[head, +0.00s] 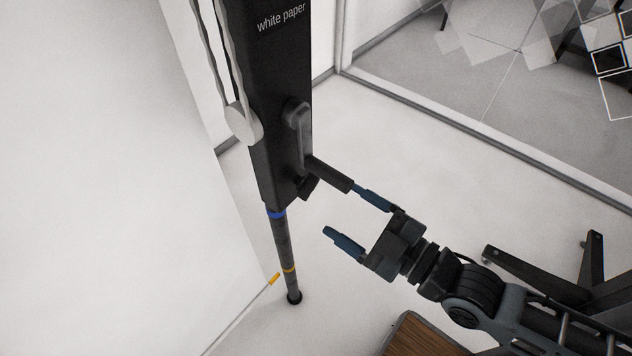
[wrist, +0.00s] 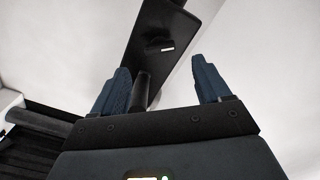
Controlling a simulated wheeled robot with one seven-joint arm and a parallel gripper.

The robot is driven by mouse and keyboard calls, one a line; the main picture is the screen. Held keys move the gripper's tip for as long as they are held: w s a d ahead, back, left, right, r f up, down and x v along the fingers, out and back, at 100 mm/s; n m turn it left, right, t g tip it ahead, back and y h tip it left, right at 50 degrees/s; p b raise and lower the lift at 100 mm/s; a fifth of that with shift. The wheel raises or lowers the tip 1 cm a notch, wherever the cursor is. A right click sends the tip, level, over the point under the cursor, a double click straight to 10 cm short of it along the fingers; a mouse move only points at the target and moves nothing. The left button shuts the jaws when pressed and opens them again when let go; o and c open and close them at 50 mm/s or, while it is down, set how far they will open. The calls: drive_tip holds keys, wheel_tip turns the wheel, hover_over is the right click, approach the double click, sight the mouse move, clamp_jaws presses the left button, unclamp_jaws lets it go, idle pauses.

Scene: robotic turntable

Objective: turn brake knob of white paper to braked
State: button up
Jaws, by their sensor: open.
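A tall black housing (head: 277,85) labelled "white paper" stands upright left of centre. A crank (head: 298,130) with a cylindrical handle (head: 330,175) sticks out from its right side. A small dark knob-like part (head: 307,188) sits just below, partly hidden by the handle; I cannot read its setting. My gripper (head: 341,210) is open and empty, right of the housing, its fingers pointing toward it. The upper finger overlaps the handle's end; contact is unclear. In the wrist view the handle (wrist: 142,90) shows beside the left finger, and a dark part with a white mark (wrist: 160,45) lies ahead.
A dark pole (head: 283,243) with blue and yellow bands extends below the housing. A large white sheet or wall (head: 110,180) fills the left. A wooden surface (head: 420,338) and black legs (head: 560,275) stand at lower right. The white floor between housing and glass partition is clear.

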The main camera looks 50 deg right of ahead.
sight(313, 190)
drive_tip(key=shift+w+p, duration=0.7)
drive_tip(key=shift+w, duration=3.1)
drive_tip(key=shift+c, duration=0.3)
drive_tip(key=c, duration=1)
drive_tip(key=shift+m, duration=0.4)
drive_tip(key=m, duration=0.2)
drive_tip(key=shift+m, duration=2.2)
drive_tip(key=o, duration=1.1)
drive_tip(key=shift+c, duration=0.2)
